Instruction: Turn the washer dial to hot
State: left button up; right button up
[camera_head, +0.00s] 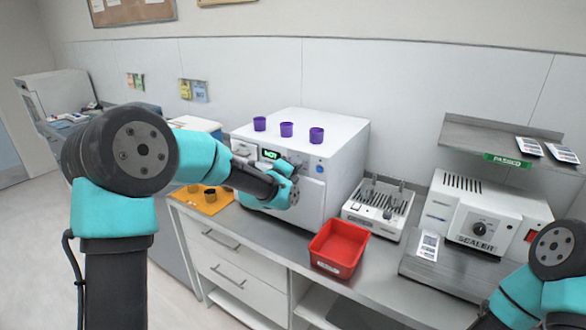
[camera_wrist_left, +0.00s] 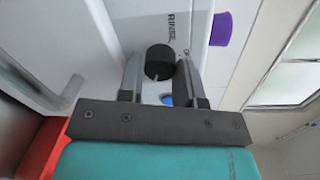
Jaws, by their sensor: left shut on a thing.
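The washer (camera_head: 345,150) is a white box on the counter. Its small display (camera_head: 270,154) shows green text that looks like HOT. The round black dial (camera_wrist_left: 159,60) shows in the left wrist view, with a pale pointer mark on its lower edge; a printed RINSE label is beside it. My left gripper (camera_wrist_left: 160,72) is at the washer's front, its two fingers shut on the dial from either side. In the head view my left arm hides the dial. Only part of my right arm shows at the lower right; its gripper is out of the picture.
Purple cups (camera_head: 287,130) stand on the washer. A rack device (camera_head: 378,207) and a sealer (camera_head: 483,222) stand to the right. An orange mat (camera_head: 215,207) lies at the left.

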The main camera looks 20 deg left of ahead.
pick_arm(q)
jog(key=shift+m, duration=0.4)
jog(key=o, duration=0.9)
jog(key=shift+o, duration=0.2)
jog(key=shift+f, duration=0.1)
jog(key=shift+n, duration=0.3)
